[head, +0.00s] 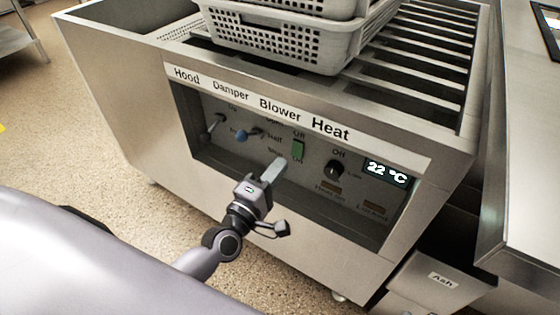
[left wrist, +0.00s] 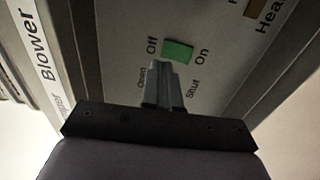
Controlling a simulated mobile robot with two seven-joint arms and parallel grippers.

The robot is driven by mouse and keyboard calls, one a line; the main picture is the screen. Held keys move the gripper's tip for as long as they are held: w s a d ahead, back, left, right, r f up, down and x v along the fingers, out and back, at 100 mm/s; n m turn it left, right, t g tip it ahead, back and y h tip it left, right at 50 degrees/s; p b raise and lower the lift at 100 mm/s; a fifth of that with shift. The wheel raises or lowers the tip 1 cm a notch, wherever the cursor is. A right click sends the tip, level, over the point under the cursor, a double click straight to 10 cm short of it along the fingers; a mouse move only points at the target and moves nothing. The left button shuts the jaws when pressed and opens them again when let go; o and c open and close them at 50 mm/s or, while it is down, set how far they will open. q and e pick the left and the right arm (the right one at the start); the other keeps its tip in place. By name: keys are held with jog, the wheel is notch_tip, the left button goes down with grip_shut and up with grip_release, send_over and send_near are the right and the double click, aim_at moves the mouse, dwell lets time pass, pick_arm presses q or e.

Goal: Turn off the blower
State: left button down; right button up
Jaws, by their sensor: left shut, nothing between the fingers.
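The green blower switch (head: 298,149) sits on the recessed control panel under the "Blower" label, between "Off" above and "On" below. It also shows in the left wrist view (left wrist: 178,51), just beyond my fingertips. My left gripper (head: 273,169) is shut and empty. In the head view its fingertips lie a little below and left of the switch; in the left wrist view the fingertips (left wrist: 162,68) are close under it. I cannot tell whether they touch it. Which way the switch is rocked is too small to tell. My right gripper is not in view.
The panel also has a damper lever with a blue knob (head: 242,136), a hood lever (head: 212,127), a black heat knob (head: 335,169) and a 22 °C display (head: 387,173). Grey perforated baskets (head: 285,45) stand on the rails above. An "Ash" drawer (head: 440,282) is at lower right.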

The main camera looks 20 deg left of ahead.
pick_arm(q)
jog(key=s+a+r+p, duration=0.1)
jog(key=s, duration=0.6)
jog(key=shift+s, duration=0.3)
